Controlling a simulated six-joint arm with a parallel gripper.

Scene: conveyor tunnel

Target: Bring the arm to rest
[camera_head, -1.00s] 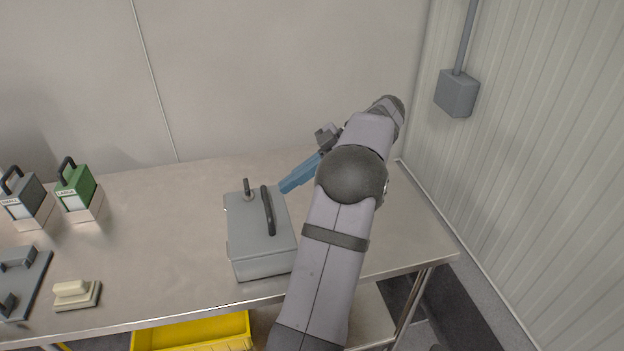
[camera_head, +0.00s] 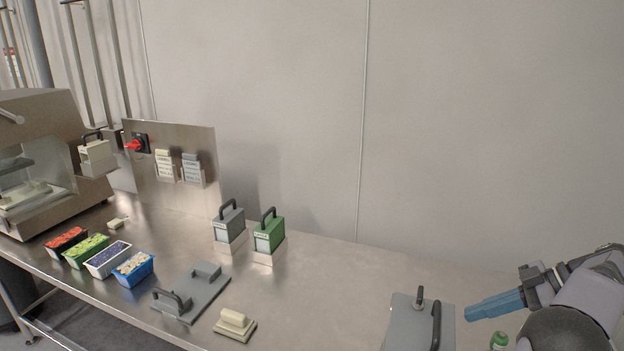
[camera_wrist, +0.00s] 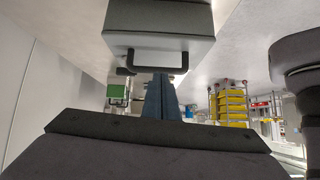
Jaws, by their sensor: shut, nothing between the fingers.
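My gripper (camera_head: 470,312) is at the right of the head view, with its blue fingers together and nothing between them. It points left over the right part of the steel bench, beside a grey box with a black handle (camera_head: 408,325). In the wrist view the blue fingers (camera_wrist: 160,95) also show closed, with the grey box and its handle (camera_wrist: 158,45) in front of them. I cannot tell the exact gap between fingers and box. The rest of my arm is mostly cut off at the lower right corner.
A small green-topped object (camera_head: 498,340) stands near my arm. Farther left on the bench (camera_head: 330,290) are a green box (camera_head: 269,235), a dark grey box (camera_head: 229,225), a grey plate with handles (camera_head: 190,292), a cream block (camera_head: 235,322), food tubs (camera_head: 134,269) and a machine (camera_head: 45,150).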

